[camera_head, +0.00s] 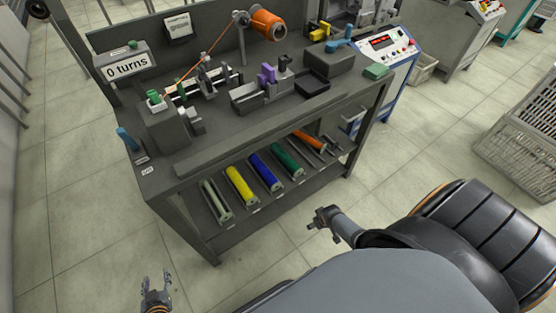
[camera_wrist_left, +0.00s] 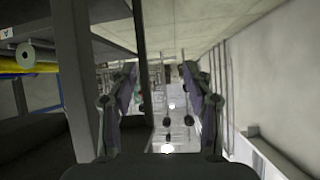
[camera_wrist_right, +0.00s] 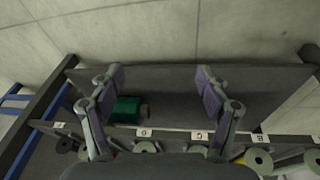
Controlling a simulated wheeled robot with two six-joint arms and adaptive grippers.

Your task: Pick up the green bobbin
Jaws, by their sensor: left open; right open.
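In the head view a dark green roll (camera_head: 287,157) lies on the lower shelf of the workbench, between a blue roll (camera_head: 265,172) and an orange roll (camera_head: 308,141). A green cylinder with a brown end (camera_wrist_right: 128,110) shows in the right wrist view, just beside the left-hand finger; I cannot tell whether it is the same roll. My right gripper (camera_head: 318,220) is open, in front of the shelf and apart from the rolls. It also shows open and empty in the right wrist view (camera_wrist_right: 160,78). My left gripper (camera_head: 157,278) is open and empty, low at the lower left.
A yellow roll (camera_head: 241,186) and a pale roll (camera_head: 216,201) share the lower shelf. The bench top (camera_head: 225,130) carries a winding machine, an orange spool (camera_head: 268,25) and a "0 turns" display (camera_head: 126,67). A grey crate (camera_head: 520,125) stands at right. Floor before the bench is clear.

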